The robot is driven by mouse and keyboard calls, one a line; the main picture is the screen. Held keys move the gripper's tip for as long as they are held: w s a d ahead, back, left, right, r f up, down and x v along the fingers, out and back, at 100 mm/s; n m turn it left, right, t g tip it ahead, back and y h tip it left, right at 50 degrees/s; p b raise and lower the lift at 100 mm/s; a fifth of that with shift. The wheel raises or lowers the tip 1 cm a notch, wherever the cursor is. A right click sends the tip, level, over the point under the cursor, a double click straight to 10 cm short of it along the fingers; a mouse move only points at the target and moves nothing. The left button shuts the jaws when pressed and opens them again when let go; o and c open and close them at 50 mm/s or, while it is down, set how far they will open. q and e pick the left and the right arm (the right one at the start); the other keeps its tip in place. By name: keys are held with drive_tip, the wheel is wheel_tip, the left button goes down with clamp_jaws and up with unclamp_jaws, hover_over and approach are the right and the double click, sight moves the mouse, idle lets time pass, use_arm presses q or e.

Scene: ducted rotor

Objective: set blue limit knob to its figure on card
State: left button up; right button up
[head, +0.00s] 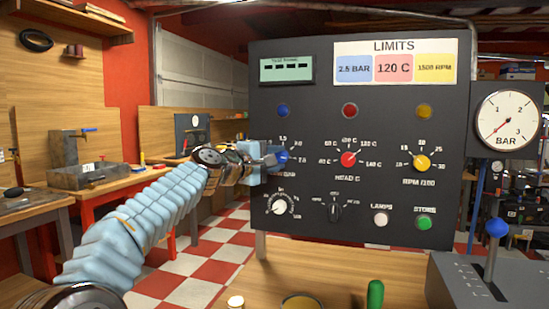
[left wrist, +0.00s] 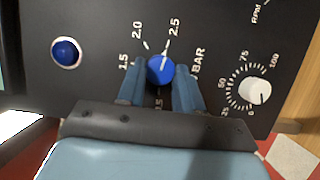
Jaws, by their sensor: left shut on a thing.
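The blue limit knob (left wrist: 160,70) sits between the two fingers of my left gripper (left wrist: 160,88) in the left wrist view. The fingers are shut on its sides. Its white pointer line points at or close to the 2.5 mark. In the head view, the blue knob (head: 282,157) is partly covered by my left gripper (head: 268,158), which reaches in from the left. The LIMITS card (head: 395,47) at the panel's top right has a blue field reading 2.5 BAR (head: 353,68). My right gripper is not in view.
The dark panel (head: 330,110) also carries a red knob (head: 348,159), a yellow knob (head: 421,162) and a white knob (head: 280,204) below the blue one. A blue lamp (left wrist: 66,52) lies beside the blue knob. A BAR gauge (head: 508,120) hangs at right.

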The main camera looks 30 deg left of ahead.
use_arm(q)
drive_tip(key=shift+f, duration=0.1)
drive_tip(key=o, duration=1)
drive_tip(key=shift+o, duration=0.2)
drive_tip(key=s+a+b, duration=0.2)
drive_tip(key=s+b, duration=0.3)
drive_tip(key=s, duration=0.8)
drive_tip(key=shift+s, duration=0.3)
